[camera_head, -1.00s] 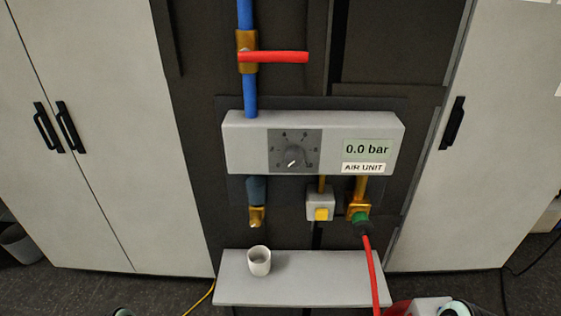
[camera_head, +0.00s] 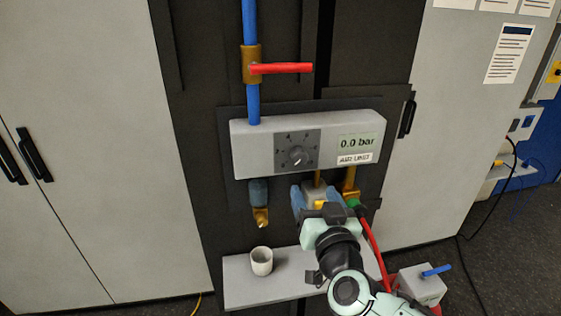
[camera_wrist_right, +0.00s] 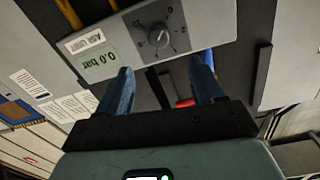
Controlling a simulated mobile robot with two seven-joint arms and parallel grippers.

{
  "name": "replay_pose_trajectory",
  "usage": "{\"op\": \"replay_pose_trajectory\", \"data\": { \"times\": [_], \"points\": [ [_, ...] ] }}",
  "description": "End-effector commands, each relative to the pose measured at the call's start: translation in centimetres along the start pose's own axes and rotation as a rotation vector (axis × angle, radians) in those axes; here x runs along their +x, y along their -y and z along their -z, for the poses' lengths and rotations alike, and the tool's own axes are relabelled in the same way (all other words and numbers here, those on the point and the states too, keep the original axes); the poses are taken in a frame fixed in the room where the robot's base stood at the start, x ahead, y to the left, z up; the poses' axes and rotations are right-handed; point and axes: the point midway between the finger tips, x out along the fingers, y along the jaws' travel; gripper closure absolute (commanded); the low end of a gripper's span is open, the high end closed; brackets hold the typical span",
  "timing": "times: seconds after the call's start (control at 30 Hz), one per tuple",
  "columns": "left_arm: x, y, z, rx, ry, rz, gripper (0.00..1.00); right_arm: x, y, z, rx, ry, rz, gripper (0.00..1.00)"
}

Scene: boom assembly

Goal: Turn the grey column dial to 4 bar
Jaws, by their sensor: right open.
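The dark grey dial (camera_head: 297,156) sits on the front of the grey air unit (camera_head: 255,160), with a scale of marks around it. The display (camera_head: 357,142) beside it reads 0.0 bar. The dial also shows in the right wrist view (camera_wrist_right: 160,37), beyond the fingertips. My right gripper (camera_head: 314,192) is below the dial, in front of the unit's lower edge, and apart from the dial. In the right wrist view its blue fingers (camera_wrist_right: 162,80) stand wide apart with nothing held between them. My left gripper is not in view.
A blue pipe with a red lever (camera_head: 281,68) rises above the unit. A brass nozzle (camera_head: 260,216) hangs below left. A white cup (camera_head: 262,261) stands on the shelf (camera_head: 240,285). A red hose (camera_head: 374,250) runs down right of my arm.

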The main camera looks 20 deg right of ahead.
Motion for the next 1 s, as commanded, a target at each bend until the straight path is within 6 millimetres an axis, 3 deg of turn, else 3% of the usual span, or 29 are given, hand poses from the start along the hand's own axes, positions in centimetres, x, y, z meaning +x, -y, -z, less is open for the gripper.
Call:
{"op": "replay_pose_trajectory", "data": {
  "times": [0.17, 0.7, 1.0],
  "points": [
    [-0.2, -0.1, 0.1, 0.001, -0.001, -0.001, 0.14, 1.3, 0.1, 0.2, 0.000, -0.003, 0.002, 0.33],
    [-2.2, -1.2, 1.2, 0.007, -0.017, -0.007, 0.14, 11.7, 0.1, 0.4, 0.000, -0.005, 0.000, 0.33],
    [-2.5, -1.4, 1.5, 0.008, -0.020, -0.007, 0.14, 13.3, 0.0, 0.3, 0.000, -0.006, 0.000, 0.33]
  ]
}}
